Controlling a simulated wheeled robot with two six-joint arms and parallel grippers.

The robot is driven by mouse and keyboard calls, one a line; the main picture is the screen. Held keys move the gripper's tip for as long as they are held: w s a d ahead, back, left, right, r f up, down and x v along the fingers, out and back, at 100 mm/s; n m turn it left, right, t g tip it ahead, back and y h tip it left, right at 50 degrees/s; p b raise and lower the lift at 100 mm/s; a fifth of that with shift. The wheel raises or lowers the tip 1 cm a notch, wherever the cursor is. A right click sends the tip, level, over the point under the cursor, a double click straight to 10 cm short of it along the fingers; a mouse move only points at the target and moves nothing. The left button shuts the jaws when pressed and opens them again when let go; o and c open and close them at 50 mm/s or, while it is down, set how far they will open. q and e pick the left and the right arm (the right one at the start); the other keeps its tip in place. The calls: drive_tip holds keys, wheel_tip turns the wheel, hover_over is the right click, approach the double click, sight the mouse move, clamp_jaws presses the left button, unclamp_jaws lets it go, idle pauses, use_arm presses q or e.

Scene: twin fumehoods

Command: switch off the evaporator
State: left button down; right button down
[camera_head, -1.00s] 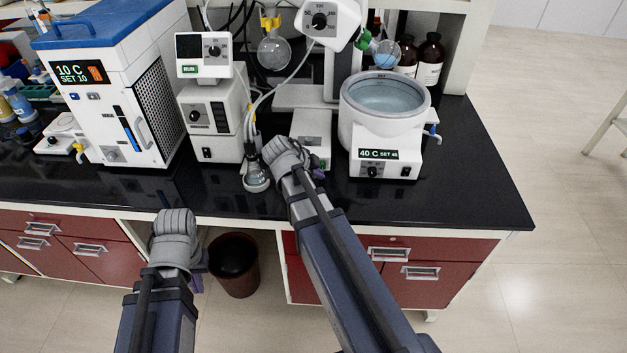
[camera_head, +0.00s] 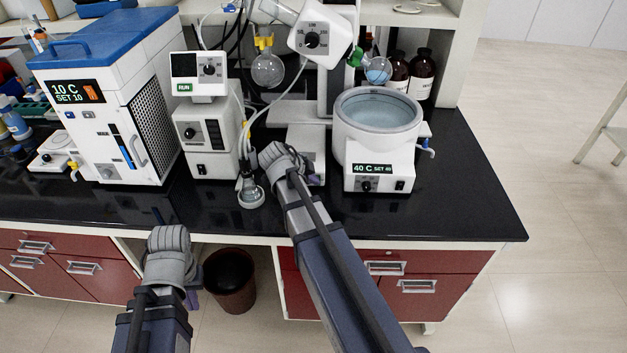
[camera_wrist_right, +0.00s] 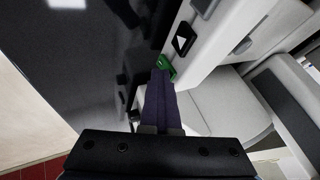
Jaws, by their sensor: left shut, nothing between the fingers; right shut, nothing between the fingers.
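The evaporator has a white tilted head (camera_head: 318,38) with a dial, a pale base (camera_head: 296,142) and a round water bath (camera_head: 372,145) reading 40 C. My right gripper (camera_head: 276,155) is shut and empty, close in front of the base and hiding part of its front. In the right wrist view, my right fingertips (camera_wrist_right: 161,78) are at a small green switch (camera_wrist_right: 166,67) on a white panel, below a dark arrow button (camera_wrist_right: 183,39). I cannot tell whether they touch it. My left gripper (camera_head: 168,240) is shut and empty, in front of the bench edge.
A clear glass flask (camera_head: 251,193) stands just left of my right gripper. A white controller (camera_head: 198,77) showing RUN sits on a pump unit (camera_head: 205,140). A chiller (camera_head: 105,110) is at left. Black bench top (camera_head: 455,205) is clear at front right. A bin (camera_head: 230,283) stands below.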

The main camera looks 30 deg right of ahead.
drive_tip(key=shift+r, duration=0.1)
drive_tip(key=shift+r+p, duration=0.75)
drive_tip(key=shift+p, duration=0.05)
use_arm(q)
drive_tip(key=shift+r, duration=0.8)
use_arm(e)
drive_tip(key=shift+s, duration=0.1)
